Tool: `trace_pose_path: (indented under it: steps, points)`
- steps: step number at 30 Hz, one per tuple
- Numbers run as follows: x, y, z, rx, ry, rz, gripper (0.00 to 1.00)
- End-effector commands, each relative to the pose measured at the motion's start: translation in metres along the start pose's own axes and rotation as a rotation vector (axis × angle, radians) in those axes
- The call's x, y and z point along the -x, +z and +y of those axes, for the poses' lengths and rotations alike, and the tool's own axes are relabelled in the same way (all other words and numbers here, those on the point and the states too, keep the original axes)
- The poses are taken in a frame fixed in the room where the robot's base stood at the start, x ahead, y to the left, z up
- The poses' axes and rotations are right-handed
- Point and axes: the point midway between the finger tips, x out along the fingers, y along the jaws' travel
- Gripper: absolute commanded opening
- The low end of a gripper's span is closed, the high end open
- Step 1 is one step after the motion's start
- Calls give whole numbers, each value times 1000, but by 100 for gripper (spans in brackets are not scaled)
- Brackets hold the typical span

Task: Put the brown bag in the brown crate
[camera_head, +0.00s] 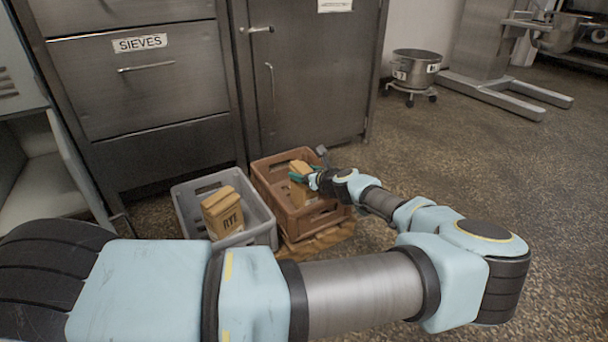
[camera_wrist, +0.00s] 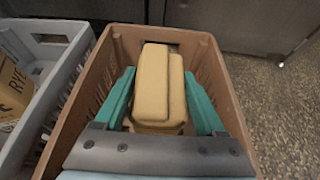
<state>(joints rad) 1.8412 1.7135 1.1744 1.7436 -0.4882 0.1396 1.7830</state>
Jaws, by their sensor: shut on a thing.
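The brown crate (camera_head: 312,218) stands on the floor in front of the steel cabinet, and it fills the middle of the wrist view (camera_wrist: 208,62). A tan-brown bag (camera_head: 299,168) is at the crate, within its outline in both views. In the wrist view the bag (camera_wrist: 152,85) sits between the two green fingers of my gripper (camera_wrist: 160,105). My gripper (camera_head: 303,178) is shut on this bag. The bag's lower part is hidden, so I cannot tell whether it touches the crate's floor.
A grey crate (camera_head: 262,232) stands close on the left, holding a bag marked RYE (camera_head: 222,213). A flat brown piece (camera_head: 335,237) lies under the brown crate's front. The steel cabinet (camera_head: 310,75) is right behind. Open floor lies to the right, with a wheeled pot (camera_head: 415,68) farther back.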

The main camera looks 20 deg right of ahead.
Motion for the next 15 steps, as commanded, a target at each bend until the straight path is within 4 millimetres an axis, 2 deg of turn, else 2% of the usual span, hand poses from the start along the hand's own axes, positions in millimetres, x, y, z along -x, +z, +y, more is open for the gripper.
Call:
trace_pose_path:
  steps: [5, 6, 12, 15]
  points:
    - [-1, -2, 0, 0, -1, -2, 0]
    - [-1, -2, 0, -1, 0, 0, 77]
    - [-1, -2, 0, 0, 0, 0, 99]
    - [-1, -2, 0, 0, 0, 0, 100]
